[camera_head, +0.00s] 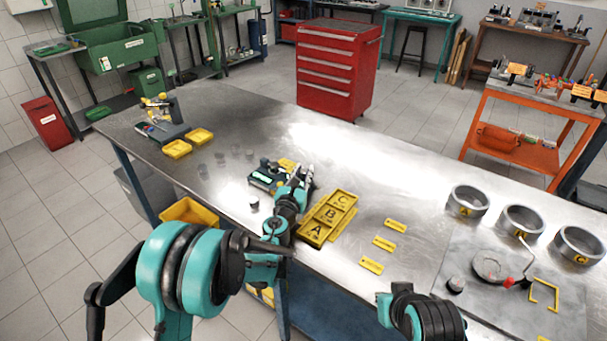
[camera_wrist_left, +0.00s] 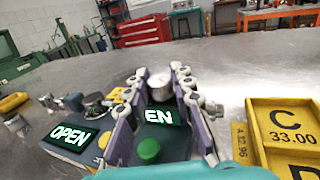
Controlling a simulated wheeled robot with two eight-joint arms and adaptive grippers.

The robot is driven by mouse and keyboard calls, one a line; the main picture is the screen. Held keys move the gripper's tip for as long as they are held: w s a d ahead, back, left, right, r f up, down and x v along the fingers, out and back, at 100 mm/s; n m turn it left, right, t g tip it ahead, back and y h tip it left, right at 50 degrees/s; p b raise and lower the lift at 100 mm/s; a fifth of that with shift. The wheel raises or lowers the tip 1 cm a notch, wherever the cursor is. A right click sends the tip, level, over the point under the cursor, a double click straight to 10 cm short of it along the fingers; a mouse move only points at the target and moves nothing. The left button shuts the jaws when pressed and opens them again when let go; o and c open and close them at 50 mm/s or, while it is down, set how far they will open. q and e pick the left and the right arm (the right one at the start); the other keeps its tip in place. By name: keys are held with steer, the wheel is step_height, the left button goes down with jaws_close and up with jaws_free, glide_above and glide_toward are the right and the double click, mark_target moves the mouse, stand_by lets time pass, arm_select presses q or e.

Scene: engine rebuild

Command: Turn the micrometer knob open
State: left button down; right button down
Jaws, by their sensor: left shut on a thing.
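The micrometer stand (camera_head: 266,178) is a dark teal block on the metal workbench. My left gripper (camera_head: 308,172) is over its right side. In the left wrist view, the left gripper's fingers (camera_wrist_left: 155,88) are shut on the round silver knob (camera_wrist_left: 160,86), one finger on each side. A lit display (camera_wrist_left: 70,134) at left reads OPEN. Another lit label (camera_wrist_left: 163,117) between the fingers shows EN, its left part hidden by a finger. A green button (camera_wrist_left: 148,150) is below it. My right gripper is out of view; only part of the right arm shows at the bottom right.
A yellow tray (camera_head: 314,236) marked A, B, C lies right of the stand. Yellow tags (camera_head: 384,243) and metal rings (camera_head: 467,201) lie further right. Small yellow trays (camera_head: 176,149) are at far left. The bench's back middle is clear.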

mark_target(303, 170)
arm_select(q)
steer(key=m+g+h, duration=0.1)
steer(key=m+h, duration=0.1)
steer(key=h, duration=0.1)
steer(key=m+g+h, duration=0.2)
steer(key=h, duration=0.1)
steer(key=shift+w+a+m, duration=0.15)
steer(key=shift+a+m, duration=0.05)
steer(key=shift+m, duration=0.1)
steer(key=shift+d+m+g+h, duration=0.1)
steer(key=shift+m+g+h, duration=2.25)
steer(key=shift+g, duration=0.65)
steer(key=shift+g+h, duration=0.25)
steer(key=shift+g, duration=0.05)
steer(key=c, duration=1.3)
jaws_free()
steer(key=shift+d, duration=0.1)
step_height(303, 170, up, 10)
